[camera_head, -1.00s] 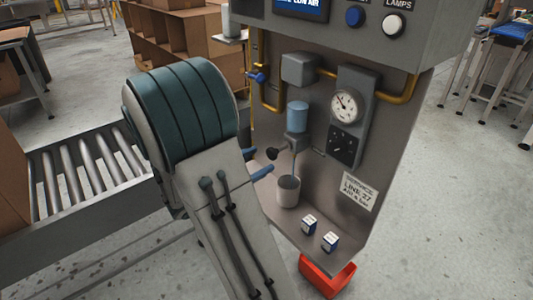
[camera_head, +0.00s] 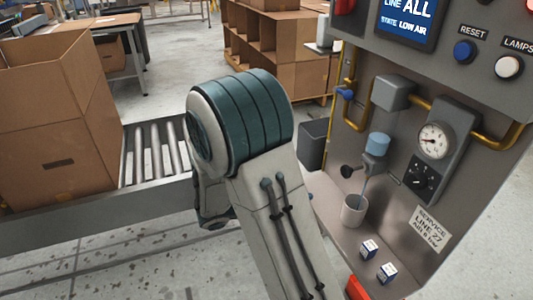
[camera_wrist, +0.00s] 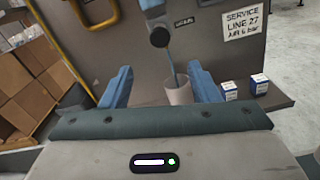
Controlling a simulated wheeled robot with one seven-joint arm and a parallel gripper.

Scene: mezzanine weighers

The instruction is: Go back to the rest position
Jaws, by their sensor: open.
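In the wrist view, my gripper (camera_wrist: 160,82) shows two blue fingers spread wide apart with nothing held. It faces the grey service panel (camera_wrist: 160,50). A pale cup (camera_wrist: 178,93) shows beyond the fingers, nearer the right one, standing on the panel's shelf. The cup (camera_head: 353,210) stands upright on the shelf under a blue-topped filter (camera_head: 377,145).
Two small blue-and-white boxes (camera_head: 387,273) sit on the shelf. A gauge (camera_head: 434,140) and yellow pipes (camera_head: 507,134) project from the panel. A roller conveyor (camera_head: 150,155) carries a large cardboard box (camera_head: 62,130) at left. Part of a red bin (camera_head: 355,288) shows low. Floor is clear at front left.

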